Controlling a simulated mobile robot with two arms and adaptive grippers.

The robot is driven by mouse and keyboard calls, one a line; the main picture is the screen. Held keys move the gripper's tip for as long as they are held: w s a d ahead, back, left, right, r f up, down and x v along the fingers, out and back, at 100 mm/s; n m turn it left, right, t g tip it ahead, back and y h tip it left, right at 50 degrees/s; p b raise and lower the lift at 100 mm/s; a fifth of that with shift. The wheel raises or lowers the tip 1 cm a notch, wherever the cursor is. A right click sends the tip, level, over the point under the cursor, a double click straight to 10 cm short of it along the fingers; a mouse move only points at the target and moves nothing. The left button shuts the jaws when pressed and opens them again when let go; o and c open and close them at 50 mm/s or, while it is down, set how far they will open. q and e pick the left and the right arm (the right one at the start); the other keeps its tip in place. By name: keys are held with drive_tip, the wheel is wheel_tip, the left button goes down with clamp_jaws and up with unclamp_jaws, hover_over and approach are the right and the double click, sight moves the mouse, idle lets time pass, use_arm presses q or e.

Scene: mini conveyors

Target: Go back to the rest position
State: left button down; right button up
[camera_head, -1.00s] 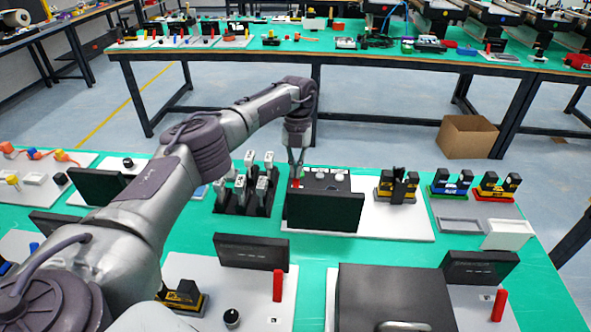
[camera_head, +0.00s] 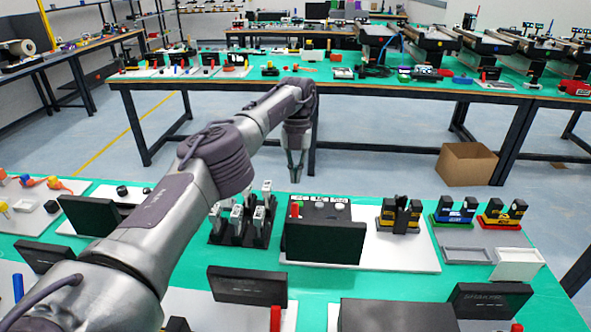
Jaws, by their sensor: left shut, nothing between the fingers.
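My left gripper (camera_head: 295,172) is at the end of the arm that comes in from the left. It points down, shut and empty. In the picture it shows against the floor beyond the near table, above the black box (camera_head: 322,240) with white knobs and a red part on its top. A clear gap shows between the fingertips and the box. My right gripper is not in the picture.
The near green table (camera_head: 405,283) holds a rack of grey-handled tools (camera_head: 243,222), black screens, yellow-black blocks (camera_head: 400,216) and a white tray (camera_head: 517,264). A cardboard box (camera_head: 466,164) stands on the floor. A second table (camera_head: 225,80) stands behind.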

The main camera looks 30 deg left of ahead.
use_arm(q)
wheel_tip(320, 180, up, 2)
drive_tip(key=shift+w+r, duration=0.15)
drive_tip(key=shift+r, duration=0.05)
